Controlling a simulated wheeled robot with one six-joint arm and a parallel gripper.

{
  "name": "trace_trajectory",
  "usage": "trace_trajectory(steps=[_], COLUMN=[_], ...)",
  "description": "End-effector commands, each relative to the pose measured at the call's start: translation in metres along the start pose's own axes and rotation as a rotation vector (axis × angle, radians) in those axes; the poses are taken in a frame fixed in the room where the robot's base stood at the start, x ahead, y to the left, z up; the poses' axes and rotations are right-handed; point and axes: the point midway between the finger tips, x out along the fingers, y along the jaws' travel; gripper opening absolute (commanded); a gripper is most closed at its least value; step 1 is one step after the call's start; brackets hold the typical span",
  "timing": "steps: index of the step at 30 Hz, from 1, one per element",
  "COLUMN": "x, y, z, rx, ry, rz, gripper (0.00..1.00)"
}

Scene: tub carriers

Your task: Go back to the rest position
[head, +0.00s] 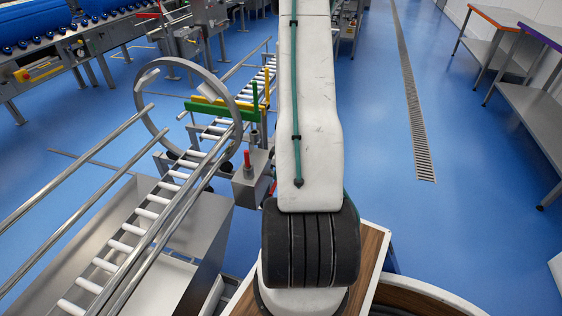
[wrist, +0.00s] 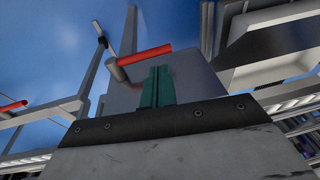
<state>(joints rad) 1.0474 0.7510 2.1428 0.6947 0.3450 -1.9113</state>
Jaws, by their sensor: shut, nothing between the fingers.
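My gripper (wrist: 158,80) shows in the wrist view as two teal fingers pressed together, with nothing between them. The dark mounting bar with screws lies below them. In the head view my white arm reaches up through the middle of the picture and past the top edge, so the gripper cannot be seen there. In the wrist view a red-handled lever (wrist: 146,56) is close behind the fingertips, in front of a grey metal plate (wrist: 200,76). I cannot tell whether the fingers touch either one.
A roller conveyor (head: 146,215) with steel rails and a large metal ring (head: 140,98) stands left of my arm. Steel tables (head: 535,105) line the right. A blue-roller conveyor (head: 60,45) is at the back left. Blue floor beside the drain grate (head: 412,100) is clear.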

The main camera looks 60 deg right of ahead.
Motion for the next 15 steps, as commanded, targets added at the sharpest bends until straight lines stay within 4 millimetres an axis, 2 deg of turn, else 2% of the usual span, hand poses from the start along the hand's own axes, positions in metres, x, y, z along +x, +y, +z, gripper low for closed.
trace_trajectory(steps=[1, 6, 10, 15], x=[-0.014, -0.047, -0.063, -0.072], y=[-0.001, -0.005, -0.008, -0.009], z=[-0.001, -0.002, -0.002, -0.002], rx=[-0.002, -0.004, -0.003, -0.003], ry=[0.003, 0.002, 0.002, 0.001], rz=[0.004, 0.004, 0.003, 0.002], gripper=[0.00, 0.00, 0.00, 0.00])
